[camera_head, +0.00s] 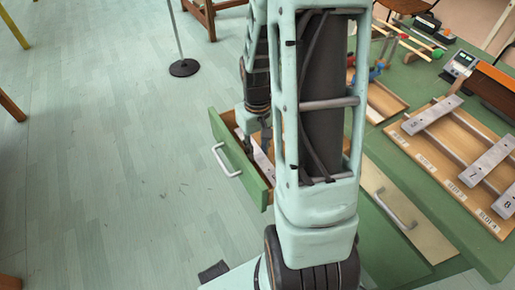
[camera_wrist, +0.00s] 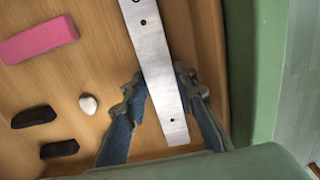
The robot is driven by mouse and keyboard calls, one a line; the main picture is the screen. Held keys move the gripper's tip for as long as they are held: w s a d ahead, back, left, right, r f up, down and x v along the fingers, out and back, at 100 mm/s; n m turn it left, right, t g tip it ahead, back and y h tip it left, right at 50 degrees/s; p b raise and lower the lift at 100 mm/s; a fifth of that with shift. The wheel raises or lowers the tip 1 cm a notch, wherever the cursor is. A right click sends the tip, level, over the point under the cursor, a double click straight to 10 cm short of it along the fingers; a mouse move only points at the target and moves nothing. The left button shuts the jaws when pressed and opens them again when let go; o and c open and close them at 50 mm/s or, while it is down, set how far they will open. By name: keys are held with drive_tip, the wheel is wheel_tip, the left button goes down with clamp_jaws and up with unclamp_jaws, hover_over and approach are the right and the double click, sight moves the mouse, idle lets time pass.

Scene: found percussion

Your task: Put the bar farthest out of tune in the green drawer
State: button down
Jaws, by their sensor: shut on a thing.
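The green drawer (camera_head: 236,160) is pulled open, with a silver handle on its front. My gripper (camera_head: 258,145) is down inside it, partly hidden behind my own arm in the head view. In the wrist view my gripper (camera_wrist: 163,88) is shut on a flat silver metal bar (camera_wrist: 153,45) with dark holes. The bar lies lengthwise between the fingers, over the drawer's wooden floor (camera_wrist: 95,75), close to the green drawer wall (camera_wrist: 268,70). I cannot tell whether it touches the floor. Its far end is cut off by the picture, and no full number is readable.
In the drawer lie a pink block (camera_wrist: 38,40), a white pebble (camera_wrist: 88,104) and two dark pieces (camera_wrist: 34,117). On the green table, a labelled wooden frame (camera_head: 428,152) holds several metal bars (camera_head: 487,160). A small meter (camera_head: 461,63) stands behind. A pale drawer (camera_head: 395,205) is nearer.

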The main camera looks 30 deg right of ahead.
drive_tip(key=shift+f, duration=0.25)
drive_tip(key=c, duration=1.5)
unclamp_jaws()
